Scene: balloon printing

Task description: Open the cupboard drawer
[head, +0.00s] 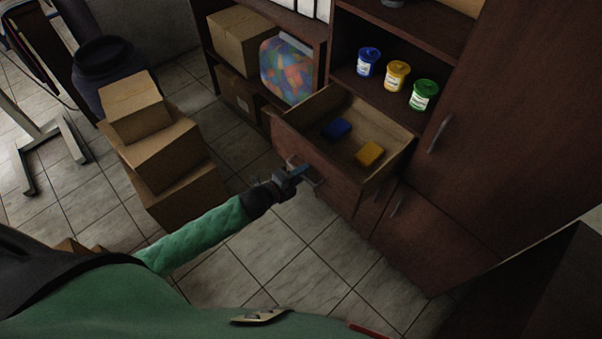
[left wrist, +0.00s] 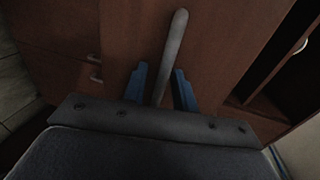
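The cupboard drawer (head: 350,110) is pulled out of the brown cupboard, and its inside shows from above. A blue block (head: 337,129) and a yellow block (head: 369,153) lie in it. The drawer's bar handle (head: 304,170) is on its front face. My left gripper (head: 300,171) is at this handle. In the left wrist view the grey handle (left wrist: 172,55) runs between the two blue fingers (left wrist: 159,88), which stand apart with a gap showing beside the bar. My right gripper is not in view.
Blue (head: 368,62), yellow (head: 397,75) and green (head: 424,95) tubs stand on the shelf above the drawer. Stacked cardboard boxes (head: 165,150) stand on the floor at left. A closed cupboard door (head: 480,130) is at right. The tiled floor (head: 320,260) before the drawer is clear.

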